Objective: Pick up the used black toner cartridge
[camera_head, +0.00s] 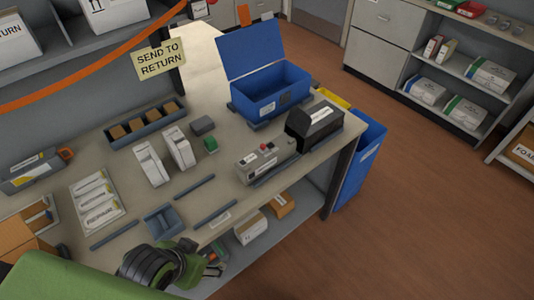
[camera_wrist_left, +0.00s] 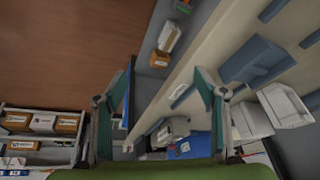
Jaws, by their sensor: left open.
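A dark grey cartridge-like unit (camera_head: 38,170) with a pale yellow label and an orange end lies at the far left of the worktable. A black boxy unit (camera_head: 314,124) with a white label sits near the table's right end. I cannot tell for sure which is the used black toner cartridge, as their labels are too small to read. My left gripper (camera_wrist_left: 155,100) is open and empty, its two fingers spread in the left wrist view. In the head view its arm is at the table's front edge, apart from both units. My right gripper is not in view.
A blue open-lidded bin (camera_head: 268,97) stands at the back right of the table. White upright boxes (camera_head: 180,147), a grey-blue holder (camera_head: 163,221) and a grey device with a red button (camera_head: 262,162) occupy the middle. A blue waste bin (camera_head: 360,165) stands beyond the right end.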

